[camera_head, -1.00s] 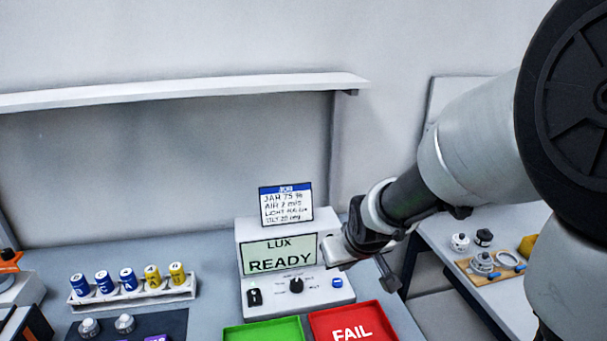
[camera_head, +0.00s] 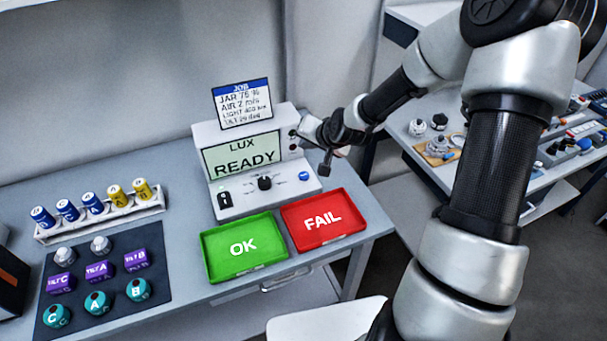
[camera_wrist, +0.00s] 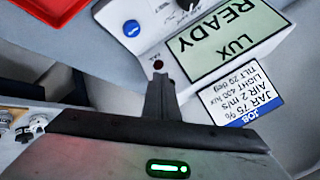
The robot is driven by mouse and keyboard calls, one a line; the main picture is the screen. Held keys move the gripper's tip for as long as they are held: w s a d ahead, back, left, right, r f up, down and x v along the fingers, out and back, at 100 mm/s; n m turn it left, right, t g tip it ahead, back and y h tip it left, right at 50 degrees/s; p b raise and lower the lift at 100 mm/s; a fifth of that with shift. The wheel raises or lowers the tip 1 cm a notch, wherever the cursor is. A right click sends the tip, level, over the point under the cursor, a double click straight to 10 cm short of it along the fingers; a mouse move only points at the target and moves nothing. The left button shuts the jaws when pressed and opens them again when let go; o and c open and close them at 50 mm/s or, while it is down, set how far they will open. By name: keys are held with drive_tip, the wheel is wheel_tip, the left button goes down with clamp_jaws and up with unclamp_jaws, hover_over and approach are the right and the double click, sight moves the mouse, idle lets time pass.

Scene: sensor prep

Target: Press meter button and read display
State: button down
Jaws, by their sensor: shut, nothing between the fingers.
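The meter (camera_head: 208,140) stands on the bench, its display (camera_head: 242,157) reading "LUX READY". A round blue button (camera_head: 304,175) is at the right of its front panel; the button also shows in the wrist view (camera_wrist: 131,28). My gripper (camera_head: 325,170) is shut and empty, its fingers pointing down near the meter's right side, close to the button. In the wrist view the closed fingertips (camera_wrist: 158,80) appear just below a dark red round spot on the meter, apart from the button. Whether they touch the meter I cannot tell.
A job card (camera_head: 241,105) stands atop the meter. The green OK tray (camera_head: 212,268) and red FAIL tray (camera_head: 355,212) lie empty before it. A rack (camera_head: 55,233) of cylinders and a dark mat (camera_head: 75,318) with sensors are left. A second table (camera_head: 415,150) is right.

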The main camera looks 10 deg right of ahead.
sight(306, 178)
drive_tip(key=shift+f, duration=0.1)
wheel_tip(306, 178, down, 9)
drive_tip(key=b, duration=0.6)
drive_tip(key=shift+r+b, duration=0.2)
drive_tip(key=shift+b, duration=0.15)
idle(1.5)
drive_tip(key=shift+f+b, duration=0.4)
drive_tip(key=shift+f+b, duration=0.4)
drive_tip(key=shift+f, duration=0.1)
idle(0.5)
idle(0.3)
drive_tip(key=shift+r+p, duration=0.65)
drive_tip(key=shift+r, duration=0.25)
drive_tip(key=shift+r, duration=0.1)
